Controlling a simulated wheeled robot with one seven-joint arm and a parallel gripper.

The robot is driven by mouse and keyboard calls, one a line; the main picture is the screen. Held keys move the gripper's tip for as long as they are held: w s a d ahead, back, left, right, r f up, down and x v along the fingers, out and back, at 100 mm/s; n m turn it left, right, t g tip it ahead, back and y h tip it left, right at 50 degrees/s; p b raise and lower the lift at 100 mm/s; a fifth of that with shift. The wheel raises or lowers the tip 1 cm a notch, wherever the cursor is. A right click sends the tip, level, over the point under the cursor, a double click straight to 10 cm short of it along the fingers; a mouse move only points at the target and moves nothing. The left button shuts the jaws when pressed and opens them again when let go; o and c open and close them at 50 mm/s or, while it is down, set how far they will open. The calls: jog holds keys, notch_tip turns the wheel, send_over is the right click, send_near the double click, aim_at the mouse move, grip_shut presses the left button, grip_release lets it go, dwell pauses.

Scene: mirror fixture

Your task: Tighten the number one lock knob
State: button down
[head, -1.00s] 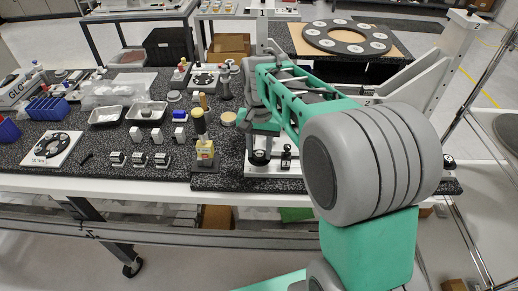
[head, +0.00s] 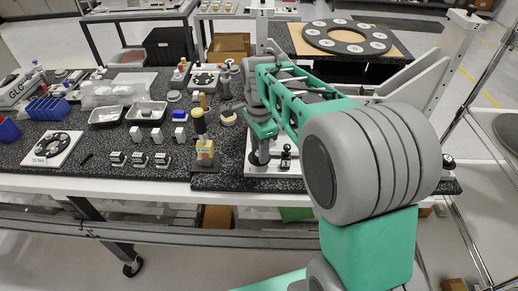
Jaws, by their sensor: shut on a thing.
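The mirror fixture's post marked 1 (head: 262,14) rises behind my arm. A dark round knob (head: 257,158) sits at the left end of the white base plate (head: 272,171) and looks like the number one lock knob. My gripper (head: 262,151) points down at this knob from my green and grey wrist. It appears shut on the knob, but the fingers are small and partly hidden, so the contact is not clear. The post marked 2 (head: 455,45) stands at the right, with a similar dark knob (head: 448,161) at its foot.
A large ring with pale discs (head: 347,38) lies on the table behind. My arm hides much of the fixture's middle.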

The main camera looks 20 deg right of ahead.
jog(key=m, duration=0.5)
dwell(0.5)
jog(key=c, duration=0.9)
grip_release()
jog(key=shift+c, duration=0.2)
notch_tip(320, 180, up, 8)
jog(key=shift+f+b, duration=0.1)
jog(key=shift+b, duration=0.3)
